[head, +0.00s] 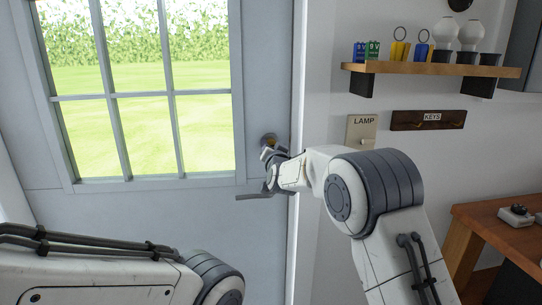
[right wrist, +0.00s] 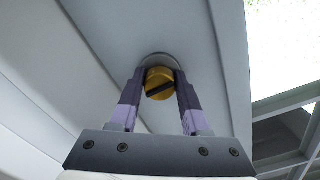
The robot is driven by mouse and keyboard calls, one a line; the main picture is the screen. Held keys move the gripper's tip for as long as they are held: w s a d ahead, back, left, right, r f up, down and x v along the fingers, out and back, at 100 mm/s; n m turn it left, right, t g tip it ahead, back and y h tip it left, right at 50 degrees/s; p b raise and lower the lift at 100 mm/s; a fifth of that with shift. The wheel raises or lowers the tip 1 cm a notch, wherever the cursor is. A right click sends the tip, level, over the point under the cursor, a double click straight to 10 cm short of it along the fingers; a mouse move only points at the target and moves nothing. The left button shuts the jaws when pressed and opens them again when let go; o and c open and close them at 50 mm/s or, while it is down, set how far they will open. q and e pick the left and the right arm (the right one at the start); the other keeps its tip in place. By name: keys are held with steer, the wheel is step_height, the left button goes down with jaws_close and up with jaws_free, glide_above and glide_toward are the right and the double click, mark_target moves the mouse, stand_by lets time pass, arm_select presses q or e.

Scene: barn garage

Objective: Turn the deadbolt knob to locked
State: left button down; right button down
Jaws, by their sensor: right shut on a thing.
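The brass deadbolt knob (right wrist: 159,84) sits on a round grey plate on the door and has a dark slot across its face. In the right wrist view the slot runs slantwise, lower left to upper right. My right gripper (right wrist: 160,76) is shut on the knob, one finger on each side. In the head view the gripper (head: 270,152) is at the door's right edge and hides much of the knob (head: 269,138). Only links of my left arm show at the lower left; the left gripper is out of view.
A grey lever handle (head: 258,196) is on the door just below my right gripper. A lamp switch (head: 361,131), a key rack (head: 428,120) and a loaded shelf (head: 430,69) are on the right wall. A wooden bench (head: 495,222) stands at the lower right.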

steer(key=shift+m+b, duration=0.4)
steer(key=shift+m, duration=0.1)
steer(key=shift+c, duration=1.9)
jaws_free()
steer(key=s+d+b, duration=0.1)
steer(key=s+b, duration=0.1)
steer(key=s, duration=0.8)
steer(key=shift+s+d+b, duration=0.2)
steer(key=shift+b, duration=0.15)
